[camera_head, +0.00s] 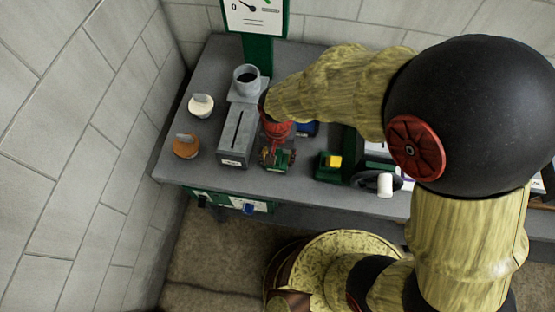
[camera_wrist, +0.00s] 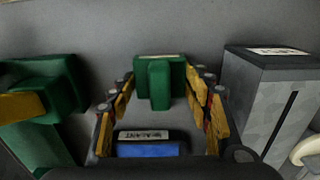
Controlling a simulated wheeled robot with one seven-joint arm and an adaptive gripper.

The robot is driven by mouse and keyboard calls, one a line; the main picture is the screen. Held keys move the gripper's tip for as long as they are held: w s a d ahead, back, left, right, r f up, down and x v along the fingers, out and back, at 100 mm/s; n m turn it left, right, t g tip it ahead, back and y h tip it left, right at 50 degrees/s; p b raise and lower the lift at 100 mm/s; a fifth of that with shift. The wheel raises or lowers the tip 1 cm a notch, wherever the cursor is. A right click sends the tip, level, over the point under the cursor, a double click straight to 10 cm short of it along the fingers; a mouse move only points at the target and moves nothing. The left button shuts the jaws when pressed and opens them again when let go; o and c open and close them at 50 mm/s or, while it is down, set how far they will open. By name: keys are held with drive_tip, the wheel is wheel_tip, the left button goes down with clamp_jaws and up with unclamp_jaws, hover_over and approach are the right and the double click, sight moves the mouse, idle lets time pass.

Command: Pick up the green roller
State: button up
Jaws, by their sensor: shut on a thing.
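In the wrist view, the green roller (camera_wrist: 158,80) is a green block with a raised middle part, and it sits between my fingertips. My gripper (camera_wrist: 161,88) has yellow pads touching or nearly touching both its sides. In the head view, my gripper (camera_head: 277,148) reaches down near the bench's front, beside a grey slotted box, with the green of the roller (camera_head: 284,160) showing at its tips. The fingers and arm hide much of it there. I cannot tell whether it is clear of the bench.
The grey slotted box (camera_head: 236,137) stands close left of my gripper. A blue labelled item (camera_wrist: 150,148) is close by. A green block with a yellow part (camera_head: 330,166) is to the right. A cup (camera_head: 246,78), a white knob (camera_head: 201,105) and an orange knob (camera_head: 186,146) are left.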

sight(278, 156)
drive_tip(key=shift+c, duration=0.4)
wheel_tip(278, 156, up, 10)
drive_tip(key=shift+r+p, duration=0.1)
drive_tip(key=shift+p, duration=1.15)
drive_tip(key=o, duration=0.7)
drive_tip(key=shift+c, duration=0.2)
drive_tip(key=c, duration=0.5)
drive_tip(key=shift+o, duration=0.2)
